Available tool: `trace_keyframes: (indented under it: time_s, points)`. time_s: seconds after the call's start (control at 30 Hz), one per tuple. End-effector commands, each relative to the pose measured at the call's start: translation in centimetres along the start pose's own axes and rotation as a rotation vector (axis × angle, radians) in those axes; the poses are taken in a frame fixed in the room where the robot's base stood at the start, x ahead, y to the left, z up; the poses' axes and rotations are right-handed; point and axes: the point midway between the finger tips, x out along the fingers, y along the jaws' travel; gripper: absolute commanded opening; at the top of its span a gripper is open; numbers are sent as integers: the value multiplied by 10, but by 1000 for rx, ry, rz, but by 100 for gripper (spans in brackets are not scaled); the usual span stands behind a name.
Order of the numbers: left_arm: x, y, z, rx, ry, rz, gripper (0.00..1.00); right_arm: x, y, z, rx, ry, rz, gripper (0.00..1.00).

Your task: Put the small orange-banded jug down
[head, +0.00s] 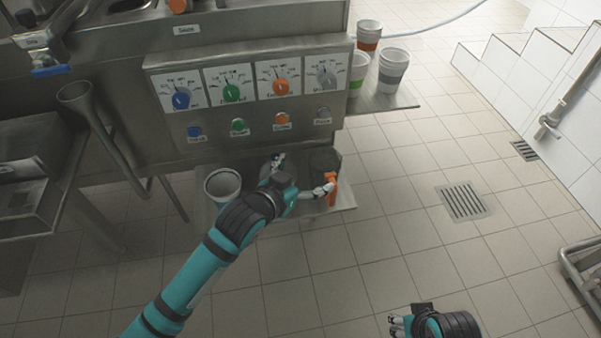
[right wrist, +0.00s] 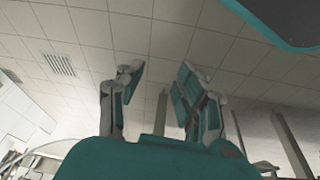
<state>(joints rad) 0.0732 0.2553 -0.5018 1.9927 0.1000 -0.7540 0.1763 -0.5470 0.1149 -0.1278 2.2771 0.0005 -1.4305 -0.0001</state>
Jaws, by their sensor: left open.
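The small jug (head: 331,183) shows an orange upright part, with a dark round shape just behind it, at the right end of the low metal shelf (head: 345,200). Its band cannot be made out clearly. My left gripper (head: 304,173) is open over the shelf, left of the jug. One of its fingers is beside or touching the orange part; I cannot tell which. The wrist and fingers hide part of the shelf. My right gripper (head: 397,324) is low at the bottom edge, far from the jug. In the right wrist view its fingers (right wrist: 160,82) are apart and empty.
A pale jug or cup (head: 222,184) stands on the shelf's left end. Above is a panel with dials (head: 280,78) and coloured buttons. Banded cups (head: 391,70) stand on a side shelf at the upper right.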

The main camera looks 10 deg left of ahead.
Motion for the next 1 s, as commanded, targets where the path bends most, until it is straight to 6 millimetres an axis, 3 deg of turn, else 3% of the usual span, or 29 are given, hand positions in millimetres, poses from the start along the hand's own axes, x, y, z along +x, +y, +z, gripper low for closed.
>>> trace_keyframes:
  time_s: [0.1, 0.33, 0.4, 0.47, 0.57, 0.7, 0.8, 0.9, 1.0]
  points:
    - [-12, 0, 0, 0, -1, 0, 100, 9, -1, 2, -1, -7, -1, 36]
    - [-16, 0, 0, -1, -1, 0, 100, 14, -1, 3, -1, -9, -1, 36]
    - [-19, -1, 10, -10, -27, -9, 100, 14, -1, 3, -1, -9, -1, 36]
    - [-26, -5, 31, -28, -85, -29, 100, 14, -1, 3, -1, -10, -1, 36]
    - [-52, -14, 91, -75, -259, -85, 100, 14, -1, 3, -1, -10, -1, 36]
    - [-115, -24, 183, -143, -554, -164, 100, 14, -1, 3, -1, -10, -1, 36]
    - [-160, -25, 230, -179, -728, -198, 100, 13, -1, 3, -1, -10, -1, 36]
    - [-193, -25, 257, -201, -842, -218, 100, 13, -1, 3, -1, -10, -1, 36]
    - [-208, -24, 268, -211, -893, -225, 100, 13, -1, 3, -1, -10, -1, 36]
